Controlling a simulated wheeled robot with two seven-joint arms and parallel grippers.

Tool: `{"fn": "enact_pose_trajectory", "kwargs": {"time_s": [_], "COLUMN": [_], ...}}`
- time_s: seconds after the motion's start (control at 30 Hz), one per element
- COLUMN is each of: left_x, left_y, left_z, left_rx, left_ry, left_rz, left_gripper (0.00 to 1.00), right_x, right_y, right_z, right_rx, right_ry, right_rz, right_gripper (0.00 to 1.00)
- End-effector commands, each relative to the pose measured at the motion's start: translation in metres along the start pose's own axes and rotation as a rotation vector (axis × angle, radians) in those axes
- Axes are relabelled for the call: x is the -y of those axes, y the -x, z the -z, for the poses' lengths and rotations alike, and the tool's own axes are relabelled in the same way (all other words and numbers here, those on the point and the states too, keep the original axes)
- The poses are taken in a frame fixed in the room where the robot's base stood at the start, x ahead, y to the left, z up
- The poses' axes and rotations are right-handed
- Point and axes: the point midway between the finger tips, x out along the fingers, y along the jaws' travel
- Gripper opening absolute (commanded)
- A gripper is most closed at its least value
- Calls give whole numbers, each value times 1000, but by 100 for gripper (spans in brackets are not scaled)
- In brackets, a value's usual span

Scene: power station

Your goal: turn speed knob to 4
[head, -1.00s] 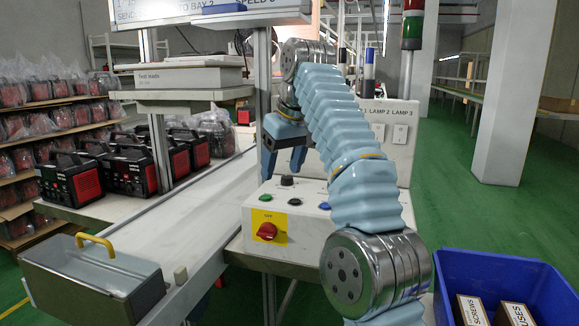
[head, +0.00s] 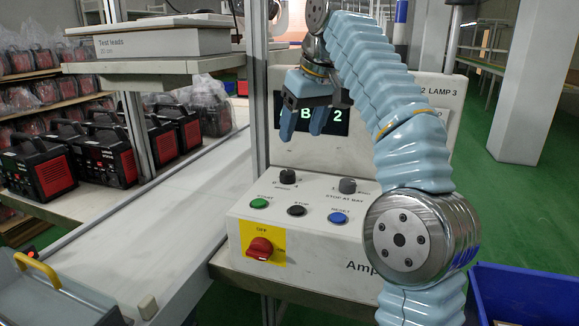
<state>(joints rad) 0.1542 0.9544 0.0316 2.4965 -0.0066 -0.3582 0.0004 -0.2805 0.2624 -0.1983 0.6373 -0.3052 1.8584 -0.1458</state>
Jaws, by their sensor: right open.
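The white control box (head: 310,222) stands in the middle of the head view. Two dark knobs sit on its sloped top: a left knob (head: 287,176), whose label is too small to read, and a right knob (head: 347,185) above the words STOP AT BAY. Neither knob's setting can be read. My right gripper (head: 303,136) is open and empty, fingers pointing down, above and behind the knobs in the picture and apart from them. It partly covers a dark display (head: 338,122) with green characters. My left gripper is out of view.
Green (head: 259,204), black (head: 297,210) and blue (head: 338,217) buttons line the box front. A red rotary switch (head: 260,248) sits on a yellow plate marked OFF. A metal post (head: 261,90) stands left of my gripper. A blue bin (head: 520,295) is at lower right.

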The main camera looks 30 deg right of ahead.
Motion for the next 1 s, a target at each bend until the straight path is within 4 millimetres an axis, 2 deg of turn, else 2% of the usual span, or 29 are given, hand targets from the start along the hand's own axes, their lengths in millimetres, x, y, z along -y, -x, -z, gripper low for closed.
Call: {"fn": "enact_pose_trajectory", "kwargs": {"time_s": [0.17, 0.4, 0.5, 0.7, 0.97, 1.0], "left_x": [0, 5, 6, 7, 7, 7], "left_y": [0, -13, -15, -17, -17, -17], "left_z": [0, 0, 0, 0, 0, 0], "left_rx": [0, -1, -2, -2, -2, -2], "left_ry": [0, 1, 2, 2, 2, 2], "left_rz": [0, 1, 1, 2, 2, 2], "left_gripper": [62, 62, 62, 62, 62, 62], "right_x": [2, 2, 2, 2, 2, 2], "right_y": [-29, -86, -100, -113, -113, -113], "right_z": [-1, -2, -1, 0, 0, 0], "right_rx": [0, -1, -2, -4, -4, -4], "right_ry": [7, 6, 6, 6, 6, 6], "right_rz": [-4, -4, -4, -4, -4, -4], "right_gripper": [61, 61, 61, 61, 61, 55]}}
